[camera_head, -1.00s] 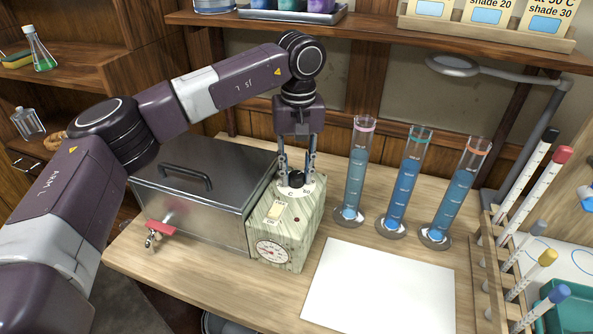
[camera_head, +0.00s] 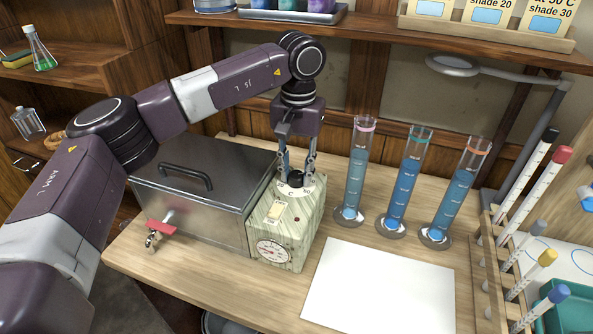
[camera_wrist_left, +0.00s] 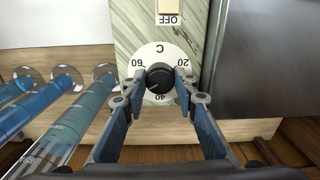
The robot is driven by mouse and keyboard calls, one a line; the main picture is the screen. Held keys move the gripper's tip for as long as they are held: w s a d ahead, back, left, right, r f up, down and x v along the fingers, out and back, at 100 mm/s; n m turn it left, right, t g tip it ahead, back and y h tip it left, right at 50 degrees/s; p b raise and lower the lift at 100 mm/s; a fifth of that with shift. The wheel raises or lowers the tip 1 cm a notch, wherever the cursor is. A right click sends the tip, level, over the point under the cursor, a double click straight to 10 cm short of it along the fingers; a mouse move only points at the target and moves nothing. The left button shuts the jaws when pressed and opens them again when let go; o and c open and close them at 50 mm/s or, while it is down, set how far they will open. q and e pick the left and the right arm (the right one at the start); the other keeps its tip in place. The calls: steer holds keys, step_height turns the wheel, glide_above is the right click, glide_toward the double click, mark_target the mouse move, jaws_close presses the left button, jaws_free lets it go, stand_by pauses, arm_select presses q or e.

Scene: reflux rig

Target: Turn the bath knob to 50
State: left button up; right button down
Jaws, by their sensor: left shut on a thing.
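The bath knob (camera_wrist_left: 160,77) is a black round knob on a white dial (camera_wrist_left: 161,55) marked 20, 40, 60 and C, on the top of the green-striped control box (camera_head: 285,222). In the left wrist view the dial appears upside down, with 60 at left, 40 at bottom and 20 at right. The knob's exact pointer reading is too small to tell. My left gripper (camera_head: 297,172) points down from above, its two fingers shut on the knob's sides; it also shows in the left wrist view (camera_wrist_left: 159,82). My right gripper is not in view.
A lidded metal bath (camera_head: 200,185) with a red-handled tap (camera_head: 161,228) adjoins the box. Several glass cylinders of blue liquid stand right of it, the nearest being one with a pink rim (camera_head: 354,175). A white sheet (camera_head: 380,288) lies in front. A round gauge (camera_head: 273,251) is on the box's front.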

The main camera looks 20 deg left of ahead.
mark_target(297, 174)
arm_select(q)
steer(key=shift+w+r, duration=0.2)
steer(key=o, duration=1)
steer(key=shift+o, duration=0.7)
steer(key=shift+s+f, duration=0.1)
steer(key=shift+f, duration=0.05)
step_height(297, 174, up, 12)
